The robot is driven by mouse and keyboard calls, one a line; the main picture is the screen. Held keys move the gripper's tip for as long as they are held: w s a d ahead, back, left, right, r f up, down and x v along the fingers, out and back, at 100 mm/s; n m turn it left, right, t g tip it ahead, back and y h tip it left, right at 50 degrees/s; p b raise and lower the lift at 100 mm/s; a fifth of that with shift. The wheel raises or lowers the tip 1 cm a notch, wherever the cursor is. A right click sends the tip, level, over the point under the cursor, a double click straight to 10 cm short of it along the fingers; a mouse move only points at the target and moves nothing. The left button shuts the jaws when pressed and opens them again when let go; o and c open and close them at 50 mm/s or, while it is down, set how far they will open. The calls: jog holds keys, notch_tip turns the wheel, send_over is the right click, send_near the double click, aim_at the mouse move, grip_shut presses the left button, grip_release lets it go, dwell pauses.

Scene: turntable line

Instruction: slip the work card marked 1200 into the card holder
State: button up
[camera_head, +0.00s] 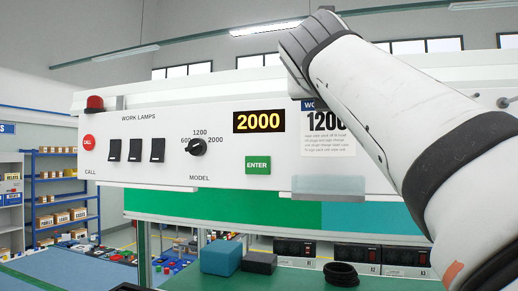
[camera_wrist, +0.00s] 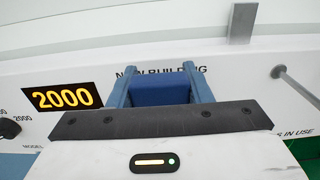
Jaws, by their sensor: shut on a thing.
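The work card marked 1200 (camera_head: 326,136) is upright in front of the white panel, white with a blue header. My arm covers its upper right part in the head view. In the wrist view its blue part (camera_wrist: 160,92) lies between the two blue fingers of my gripper (camera_wrist: 158,76), which is shut on it. The fingers are hidden behind my arm in the head view. The card holder (camera_head: 328,187) is a clear pocket low on the panel. The card's lower edge appears just above the pocket, with a small gap in the picture.
The panel has a display reading 2000 (camera_head: 259,121), a green ENTER button (camera_head: 258,165), a model knob (camera_head: 197,147) and three black switches (camera_head: 135,150). A peg (camera_wrist: 295,88) sticks out right of my gripper. A blue box (camera_head: 221,257) stands below the panel.

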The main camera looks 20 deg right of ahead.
aim_at(326, 125)
notch_tip(326, 125, down, 6)
jog(key=shift+r+b, duration=0.1)
jog(key=shift+b, duration=0.35)
jog(key=shift+f, duration=0.2)
jog(key=o, duration=1.3)
jog(key=shift+s+a, duration=0.25)
jog(key=shift+a, duration=0.05)
jog(key=b+v, duration=0.4)
jog(key=v, duration=0.7)
